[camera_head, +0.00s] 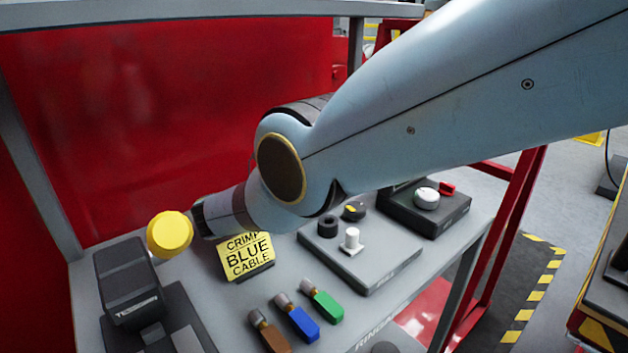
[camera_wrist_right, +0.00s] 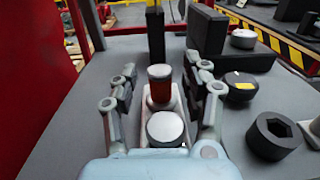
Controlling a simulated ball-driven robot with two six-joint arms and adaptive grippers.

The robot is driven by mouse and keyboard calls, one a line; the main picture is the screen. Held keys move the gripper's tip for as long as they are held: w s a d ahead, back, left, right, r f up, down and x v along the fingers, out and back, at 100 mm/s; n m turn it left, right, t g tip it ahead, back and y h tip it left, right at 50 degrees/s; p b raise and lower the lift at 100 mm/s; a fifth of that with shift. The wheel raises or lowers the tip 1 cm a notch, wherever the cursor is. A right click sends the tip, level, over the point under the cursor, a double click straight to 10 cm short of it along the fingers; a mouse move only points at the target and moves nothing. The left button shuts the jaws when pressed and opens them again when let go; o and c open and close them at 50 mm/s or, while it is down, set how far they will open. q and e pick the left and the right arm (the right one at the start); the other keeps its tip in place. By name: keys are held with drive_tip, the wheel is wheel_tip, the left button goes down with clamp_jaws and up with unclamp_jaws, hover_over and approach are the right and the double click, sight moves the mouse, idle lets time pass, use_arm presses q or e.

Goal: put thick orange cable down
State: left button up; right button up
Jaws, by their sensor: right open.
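My right arm crosses the head view from the upper right, and its fingers cannot be made out there. In the right wrist view my right gripper (camera_wrist_right: 166,90) is open, its fingers spread on either side. Between them, in that picture, stand a dark red cylinder with a grey top (camera_wrist_right: 160,85) and a round light-grey cap (camera_wrist_right: 165,128); I cannot tell whether the fingers touch either. An orange-brown piece with a metal tip (camera_head: 270,335) lies at the table's front, possibly the thick orange cable. My left gripper is not in view.
Blue (camera_head: 298,322) and green (camera_head: 325,304) pieces lie beside the orange-brown one. A yellow "CRIMP BLUE CABLE" sign (camera_head: 247,258) stands behind them. A grey plate with knobs (camera_head: 375,270) is to the right. A dark device (camera_head: 128,280) and yellow round part (camera_head: 170,233) are left.

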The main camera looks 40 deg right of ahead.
drive_tip(key=shift+s+a+f, duration=0.15)
drive_tip(key=shift+s+f, duration=0.1)
drive_tip(key=shift+f, duration=0.05)
drive_tip(key=shift+w+r+p, duration=0.1)
drive_tip(key=shift+r+p, duration=0.3)
drive_tip(key=shift+p, duration=0.25)
drive_tip(key=a+b, duration=0.1)
drive_tip(key=a, duration=0.2)
drive_tip(key=w+a+b, duration=0.1)
drive_tip(key=a, duration=0.2)
drive_tip(key=shift+w+a, duration=0.2)
drive_tip(key=shift+a, duration=0.2)
drive_tip(key=shift+a+r, duration=0.15)
drive_tip(key=shift+a, duration=0.1)
drive_tip(key=shift+r, duration=0.15)
